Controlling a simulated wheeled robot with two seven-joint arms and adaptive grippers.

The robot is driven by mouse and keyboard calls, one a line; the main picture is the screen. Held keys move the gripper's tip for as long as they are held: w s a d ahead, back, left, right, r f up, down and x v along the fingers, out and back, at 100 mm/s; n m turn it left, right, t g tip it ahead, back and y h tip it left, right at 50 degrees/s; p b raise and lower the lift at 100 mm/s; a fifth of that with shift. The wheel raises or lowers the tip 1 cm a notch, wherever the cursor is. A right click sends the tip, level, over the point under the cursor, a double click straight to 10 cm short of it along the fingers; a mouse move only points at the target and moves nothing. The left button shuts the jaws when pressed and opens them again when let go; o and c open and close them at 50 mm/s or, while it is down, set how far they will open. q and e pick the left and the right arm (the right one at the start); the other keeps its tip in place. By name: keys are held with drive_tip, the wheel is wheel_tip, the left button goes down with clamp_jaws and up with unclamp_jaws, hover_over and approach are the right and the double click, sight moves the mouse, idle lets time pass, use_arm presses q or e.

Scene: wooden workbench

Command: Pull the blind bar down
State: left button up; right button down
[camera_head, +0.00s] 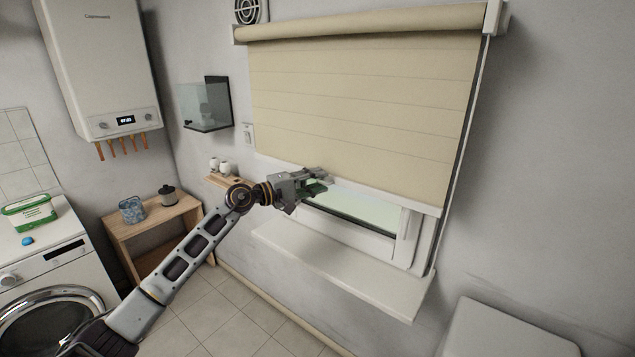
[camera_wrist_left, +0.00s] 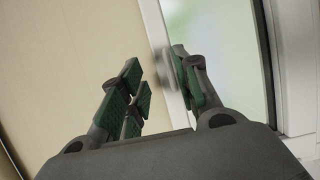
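The cream blind (camera_head: 360,110) hangs over the upper part of the window. Its white blind bar (camera_head: 390,198) runs along the lower edge, sloping down to the right in the head view. My left gripper (camera_head: 318,185) is at the bar, left of its middle. In the left wrist view, the fingers (camera_wrist_left: 165,95) are apart, with a pale strip that looks like the bar (camera_wrist_left: 152,25) between them. I cannot tell whether either finger touches it. The gripper hides part of the bar in the head view. My right gripper is not in view.
Below the blind are the window glass (camera_head: 350,205) and a white sill (camera_head: 345,265). A washing machine (camera_head: 50,275) is at far left. The wall right of the window is bare.

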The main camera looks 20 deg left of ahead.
use_arm(q)
drive_tip(key=b+v, duration=0.2)
drive_tip(key=v, duration=0.5)
drive_tip(key=shift+f, duration=0.15)
idle(0.3)
